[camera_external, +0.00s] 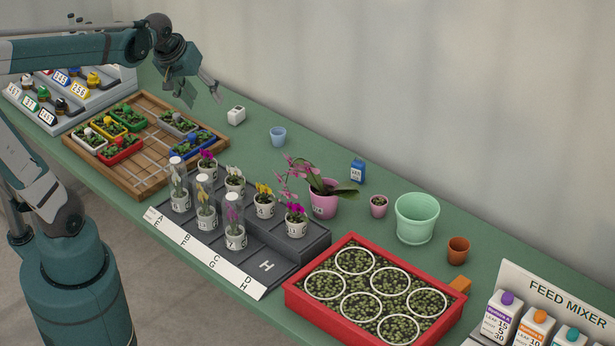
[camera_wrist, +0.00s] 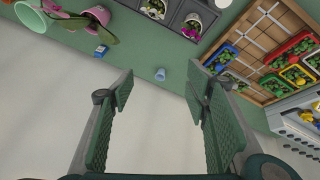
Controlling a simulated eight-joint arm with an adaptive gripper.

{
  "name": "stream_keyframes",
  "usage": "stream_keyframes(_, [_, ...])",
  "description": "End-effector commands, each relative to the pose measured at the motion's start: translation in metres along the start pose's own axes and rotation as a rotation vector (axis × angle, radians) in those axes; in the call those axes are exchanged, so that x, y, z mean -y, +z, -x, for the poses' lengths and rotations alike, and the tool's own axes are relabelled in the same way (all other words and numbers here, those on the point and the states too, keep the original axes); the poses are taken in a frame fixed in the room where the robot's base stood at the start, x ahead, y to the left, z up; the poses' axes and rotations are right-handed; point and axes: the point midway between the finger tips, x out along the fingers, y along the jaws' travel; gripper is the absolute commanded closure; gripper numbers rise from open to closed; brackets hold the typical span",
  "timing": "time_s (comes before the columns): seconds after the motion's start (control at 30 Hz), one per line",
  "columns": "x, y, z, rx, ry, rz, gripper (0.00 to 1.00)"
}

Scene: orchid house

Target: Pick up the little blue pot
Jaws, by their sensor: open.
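The little blue pot (camera_external: 278,136) is a small light-blue pot standing upright on the green bench, near the wall. It also shows in the wrist view (camera_wrist: 160,74), small and between my fingers in the picture but some way beyond them. My gripper (camera_external: 205,97) is open and empty above the bench, to the left of the pot in the external view. In the wrist view my gripper (camera_wrist: 160,95) shows its two fingers spread wide apart, touching nothing.
A wooden tray (camera_external: 160,184) with small planters lies in front. A stepped dark stand (camera_external: 290,262) holds several potted orchids. A small blue carton (camera_external: 358,171) stands to the right. The pale wall (camera_external: 420,90) rises close behind the pot.

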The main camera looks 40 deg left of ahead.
Motion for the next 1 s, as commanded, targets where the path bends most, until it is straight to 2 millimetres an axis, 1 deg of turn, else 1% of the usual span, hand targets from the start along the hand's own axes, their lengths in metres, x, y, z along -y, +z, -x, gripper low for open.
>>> stream_keyframes(0.03, [-0.002, -0.008, -0.004, 0.009, -0.003, 0.024, 0.53])
stream_keyframes(0.1, [-0.005, -0.017, -0.010, 0.020, -0.008, 0.061, 0.53])
stream_keyframes(0.27, [-0.011, -0.038, -0.023, 0.046, -0.020, 0.146, 0.53])
stream_keyframes(0.57, [-0.020, -0.075, -0.055, 0.094, -0.046, 0.302, 0.53])
stream_keyframes(0.77, [-0.024, -0.098, -0.079, 0.124, -0.067, 0.408, 0.53])
stream_keyframes(1.0, [-0.028, -0.125, -0.113, 0.158, -0.095, 0.533, 0.53])
